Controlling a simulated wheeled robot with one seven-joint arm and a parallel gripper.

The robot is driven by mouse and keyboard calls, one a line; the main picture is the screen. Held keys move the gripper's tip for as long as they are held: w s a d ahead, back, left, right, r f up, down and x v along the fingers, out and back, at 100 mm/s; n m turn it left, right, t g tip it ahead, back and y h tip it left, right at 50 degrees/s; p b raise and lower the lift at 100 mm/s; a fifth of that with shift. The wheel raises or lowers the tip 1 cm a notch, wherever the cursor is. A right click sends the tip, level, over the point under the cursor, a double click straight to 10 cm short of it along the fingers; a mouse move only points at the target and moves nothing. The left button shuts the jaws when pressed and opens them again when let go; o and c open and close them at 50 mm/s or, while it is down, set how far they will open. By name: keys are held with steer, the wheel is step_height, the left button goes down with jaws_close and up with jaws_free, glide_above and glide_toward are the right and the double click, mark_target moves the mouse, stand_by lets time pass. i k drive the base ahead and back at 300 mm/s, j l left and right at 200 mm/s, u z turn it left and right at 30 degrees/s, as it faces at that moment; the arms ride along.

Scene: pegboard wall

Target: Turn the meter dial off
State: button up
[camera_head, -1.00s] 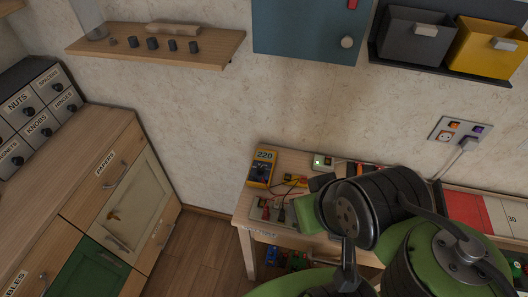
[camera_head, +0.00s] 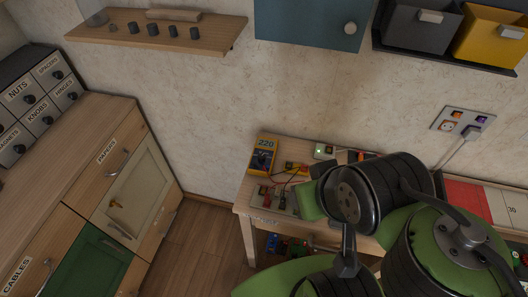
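The meter (camera_head: 262,156) is a yellow and dark blue box with "220" on its display. It stands at the back left of the wooden workbench (camera_head: 243,204), near the wall. Its dial is on the lower half of its face and too small to read. Red and dark leads lie beside it, running to a board (camera_head: 275,196) with red parts. My gripper is not visible; my green and black arm links cover the bench to the right of the meter.
A wall shelf (camera_head: 160,34) with several dark knobs hangs above left. A blue cabinet (camera_head: 305,25), grey bin (camera_head: 412,38) and yellow bin (camera_head: 492,42) hang above the bench. A wall socket panel (camera_head: 462,122) with a plugged cable is at right. Drawers (camera_head: 100,200) stand left; the floor between is clear.

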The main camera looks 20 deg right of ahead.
mark_target(262, 157)
steer(key=j+u, duration=0.15)
steer(key=u, duration=0.3)
steer(key=j+u, duration=0.1)
steer(key=u, duration=0.3)
steer(key=i+j+u, duration=0.1)
steer(key=u, duration=0.35)
steer(key=i+u, duration=0.1)
steer(key=u, duration=0.3)
